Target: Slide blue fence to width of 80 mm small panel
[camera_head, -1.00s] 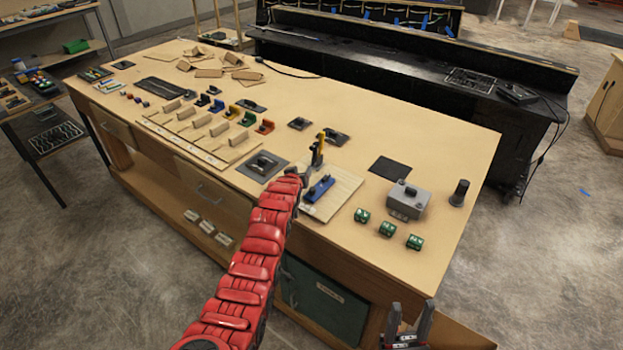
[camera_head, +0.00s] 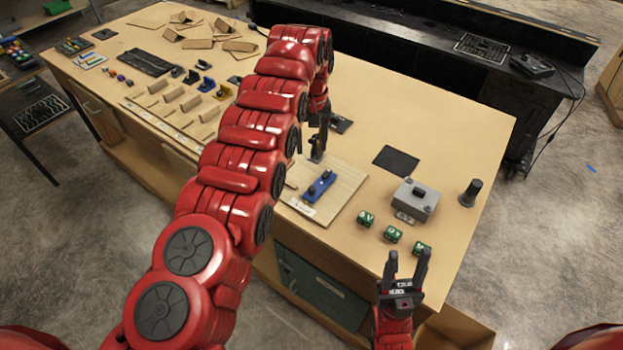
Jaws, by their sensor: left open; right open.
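The blue fence (camera_head: 320,186) sits on a pale wooden board (camera_head: 347,186) near the table's front edge. My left gripper (camera_head: 317,156) points down just behind the fence, apart from it as far as I can see. It is open, though its fingers are small and seen edge-on. My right gripper (camera_head: 406,262) is open and empty, in front of the green blocks near the front edge. Several small wooden panels (camera_head: 190,104) stand in a row on the left. I cannot tell which is 80 mm.
A grey box (camera_head: 416,197), several green blocks (camera_head: 393,234), a black cylinder (camera_head: 470,192) and a flat black pad (camera_head: 396,161) lie right of the board. My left arm hides much of the table's middle. The right back tabletop is clear.

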